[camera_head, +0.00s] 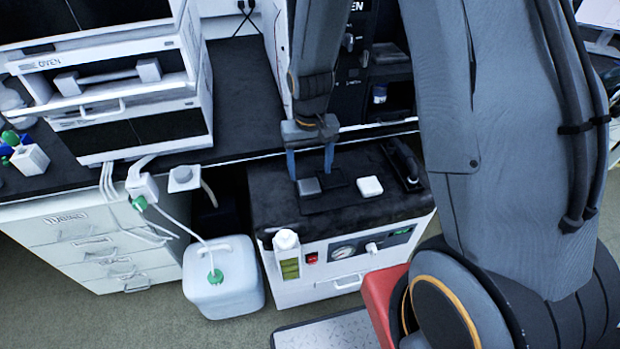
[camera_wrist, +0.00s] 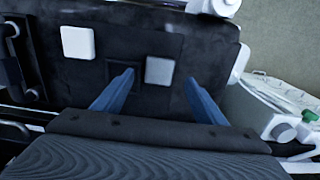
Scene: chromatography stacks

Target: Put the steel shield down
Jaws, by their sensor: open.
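The steel shield appears to be the small grey square block (camera_head: 309,187). It lies flat on a dark pad (camera_head: 322,204) on the black top of a low cabinet. In the wrist view the grey block (camera_wrist: 159,70) shows between the tips of my blue fingers, with a visible gap on each side. My gripper (camera_head: 311,174) points down over the pad with its fingers spread. In the wrist view my gripper (camera_wrist: 158,78) is open and holds nothing. I cannot tell exactly how high the fingertips are above the pad.
A white square block (camera_head: 369,186) lies on the pad to the right, with a dark handled tool (camera_head: 403,163) beyond it. A white jug (camera_head: 223,278) with tubing stands on the floor. Ovens (camera_head: 110,85) stand at left.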

